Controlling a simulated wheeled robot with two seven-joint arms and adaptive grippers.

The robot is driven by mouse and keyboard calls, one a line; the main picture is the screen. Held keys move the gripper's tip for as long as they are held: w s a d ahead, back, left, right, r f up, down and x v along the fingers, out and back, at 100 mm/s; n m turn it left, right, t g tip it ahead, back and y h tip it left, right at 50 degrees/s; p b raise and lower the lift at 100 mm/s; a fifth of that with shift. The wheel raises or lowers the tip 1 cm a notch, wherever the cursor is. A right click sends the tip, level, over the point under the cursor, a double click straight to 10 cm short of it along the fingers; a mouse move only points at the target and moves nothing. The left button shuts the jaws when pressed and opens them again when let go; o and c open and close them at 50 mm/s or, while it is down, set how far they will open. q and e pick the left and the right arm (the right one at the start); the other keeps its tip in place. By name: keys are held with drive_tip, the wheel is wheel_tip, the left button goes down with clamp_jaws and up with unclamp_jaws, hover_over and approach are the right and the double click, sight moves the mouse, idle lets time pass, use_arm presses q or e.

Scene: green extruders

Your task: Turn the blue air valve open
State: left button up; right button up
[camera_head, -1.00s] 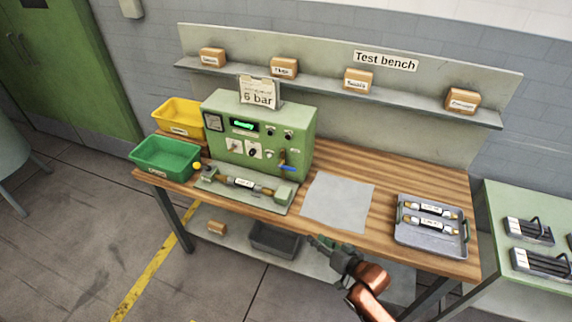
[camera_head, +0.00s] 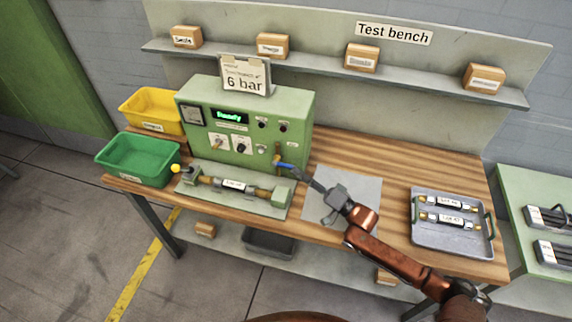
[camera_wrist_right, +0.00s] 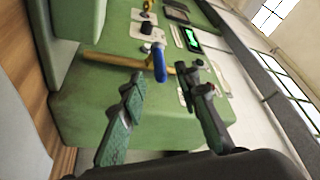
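The blue air valve handle (camera_head: 284,165) sits on a brass pipe (camera_head: 277,151) at the lower right of the green test panel's front (camera_head: 225,140). In the right wrist view the blue handle (camera_wrist_right: 160,64) projects from the brass pipe (camera_wrist_right: 112,61). My right gripper (camera_head: 299,171) is at the handle, its fingers pointing left towards the panel. In the right wrist view the gripper (camera_wrist_right: 163,78) is open, with one finger on each side of the handle's end and gaps visible. My left gripper is not in view.
In front of the panel is a fixture (camera_head: 235,201) holding a cylinder with a yellow-knobbed lever (camera_head: 176,168). Green (camera_head: 140,160) and yellow (camera_head: 152,107) bins stand left. A grey mat (camera_head: 350,190) and a tray (camera_head: 428,238) with two cylinders lie right. A "6 bar" sign (camera_head: 244,76) tops the panel.

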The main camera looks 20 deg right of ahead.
sight(287, 166)
drive_tip(key=x, duration=0.5)
drive_tip(key=shift+w+a, duration=0.2)
drive_tip(key=shift+a, duration=0.1)
drive_tip(key=shift+c, duration=0.3)
clamp_jaws()
